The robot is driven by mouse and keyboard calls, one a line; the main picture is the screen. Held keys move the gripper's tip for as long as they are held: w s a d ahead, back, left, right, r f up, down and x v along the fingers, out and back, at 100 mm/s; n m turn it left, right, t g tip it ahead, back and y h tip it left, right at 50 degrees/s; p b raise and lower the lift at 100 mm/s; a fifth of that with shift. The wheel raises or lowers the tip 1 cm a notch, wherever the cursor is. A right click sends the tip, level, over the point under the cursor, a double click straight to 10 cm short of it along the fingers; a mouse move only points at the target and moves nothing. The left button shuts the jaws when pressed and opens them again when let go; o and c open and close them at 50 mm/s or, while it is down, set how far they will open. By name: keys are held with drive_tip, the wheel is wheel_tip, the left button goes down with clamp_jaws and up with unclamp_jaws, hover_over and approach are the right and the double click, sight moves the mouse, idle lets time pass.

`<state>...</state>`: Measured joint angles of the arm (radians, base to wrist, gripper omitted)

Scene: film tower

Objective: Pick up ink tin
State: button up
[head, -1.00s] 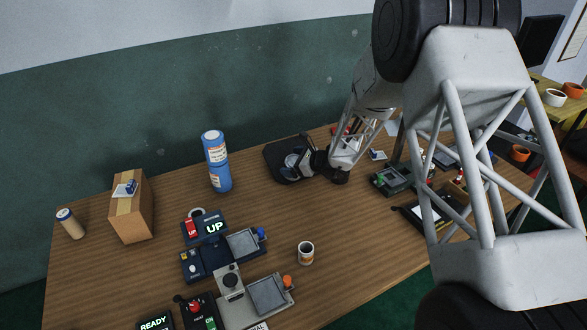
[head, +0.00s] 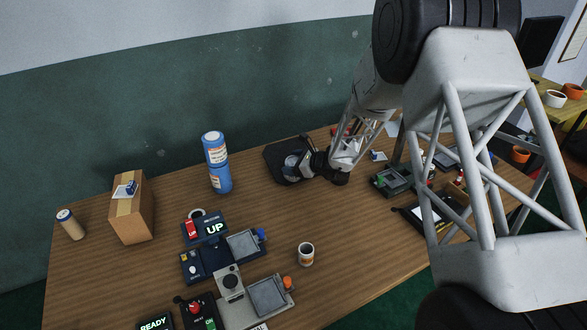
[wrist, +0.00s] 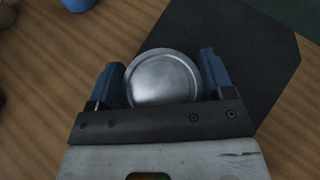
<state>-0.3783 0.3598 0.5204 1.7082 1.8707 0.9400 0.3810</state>
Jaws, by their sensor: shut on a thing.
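The ink tin (wrist: 163,78) is a round silver-lidded tin, seen from above in the wrist view. The two blue fingers of my gripper (wrist: 163,82) stand on either side of it, shut on it. In the head view my gripper (head: 304,166) is at the back of the table, and the tin (head: 291,162) is small and partly covered by it. The tin is over a dark square mat (head: 274,150); I cannot tell whether it touches the mat.
A cardboard box (head: 131,207) is farther left. A cup (head: 306,254) and a dark device (head: 206,262) stand nearer the front. A green-grey device (head: 391,181) is right of the gripper.

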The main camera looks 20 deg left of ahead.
drive_tip(key=shift+r, duration=0.15)
drive_tip(key=shift+r, duration=1.4)
drive_tip(key=shift+s+d+r, duration=0.1)
drive_tip(key=shift+s+r, duration=0.05)
drive_tip(key=shift+r, duration=0.1)
drive_tip(key=s+d+r, duration=0.1)
drive_tip(key=s+d, duration=0.6)
drive_tip(key=s, duration=0.6)
drive_tip(key=shift+s+d+r, duration=0.2)
drive_tip(key=shift+s+d, duration=0.05)
drive_tip(key=shift+d, duration=0.15)
drive_tip(key=m+t+h, duration=0.5)
drive_tip(key=m+h, duration=0.1)
drive_tip(key=m, duration=0.3)
approach(293, 162)
drive_tip(key=shift+w+a+r, duration=0.15)
drive_tip(key=shift+w+a, duration=0.05)
drive_tip(key=shift+a, duration=0.2)
drive_tip(key=shift+w+a+r, duration=0.15)
drive_tip(key=shift+w+a, duration=0.1)
drive_tip(key=shift+a, duration=0.15)
